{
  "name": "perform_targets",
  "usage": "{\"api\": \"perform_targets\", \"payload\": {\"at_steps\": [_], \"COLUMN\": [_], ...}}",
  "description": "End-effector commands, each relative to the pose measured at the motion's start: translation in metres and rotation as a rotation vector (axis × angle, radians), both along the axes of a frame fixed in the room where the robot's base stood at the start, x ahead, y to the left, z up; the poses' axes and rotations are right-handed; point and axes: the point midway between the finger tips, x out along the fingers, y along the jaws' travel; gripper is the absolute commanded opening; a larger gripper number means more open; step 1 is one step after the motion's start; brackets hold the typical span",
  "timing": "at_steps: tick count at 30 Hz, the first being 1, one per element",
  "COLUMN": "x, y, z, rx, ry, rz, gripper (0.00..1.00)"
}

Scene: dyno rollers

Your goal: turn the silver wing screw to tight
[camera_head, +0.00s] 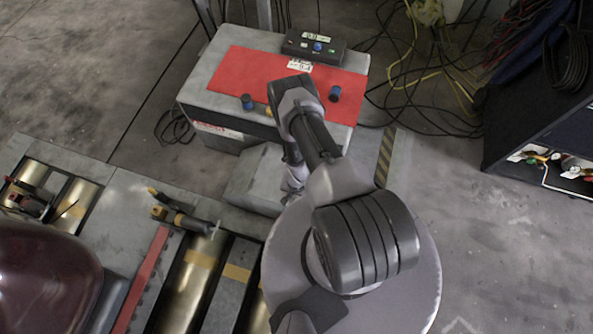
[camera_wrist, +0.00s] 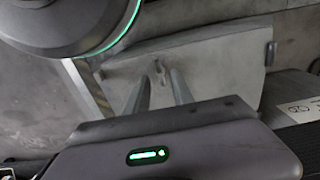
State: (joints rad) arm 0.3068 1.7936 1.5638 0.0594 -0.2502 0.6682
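A small silver-grey piece (camera_wrist: 159,68), which looks like the wing screw, stands on the sloped face of a grey block (camera_wrist: 215,65) in the wrist view. My gripper (camera_wrist: 161,78) shows there with its two fingers apart, one on each side of the piece in the picture. I cannot tell how far the fingertips are from it or whether they touch it. Nothing is seen held. In the head view the grey block (camera_head: 252,180) is partly covered by my arm, and I cannot make out the screw or the fingers there.
A grey box (camera_head: 205,90) with a red top (camera_head: 240,66), blue-capped knobs and a small control box (camera_head: 318,45) stands behind the block. Rollers (camera_head: 190,290) and a dark red rounded body (camera_head: 45,280) are at left. Cables (camera_head: 420,85) lie on the floor; a dark cabinet (camera_head: 530,115) is at right.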

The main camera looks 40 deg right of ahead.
Motion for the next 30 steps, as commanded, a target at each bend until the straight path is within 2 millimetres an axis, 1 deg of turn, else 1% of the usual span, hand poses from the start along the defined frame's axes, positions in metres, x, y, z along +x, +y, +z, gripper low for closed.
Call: {"api": "perform_targets", "payload": {"at_steps": [1,5,8,15,19,20,30], "x": [0.0,0.0,0.0,0.0,0.0,0.0,0.0], "y": [0.0,0.0,0.0,0.0,0.0,0.0,0.0], "z": [-0.012,-0.024,-0.026,-0.026,-0.026,-0.026,-0.026], "rx": [0.0,0.0,0.0,0.0,0.0,0.0,0.0], "ry": [0.0,0.001,0.0,0.0,0.0,0.0,0.0], "rz": [0.0,0.0,0.0,0.0,0.0,0.0,-0.011], "gripper": [0.29,0.29,0.29,0.29,0.04,0.0,0.0]}}
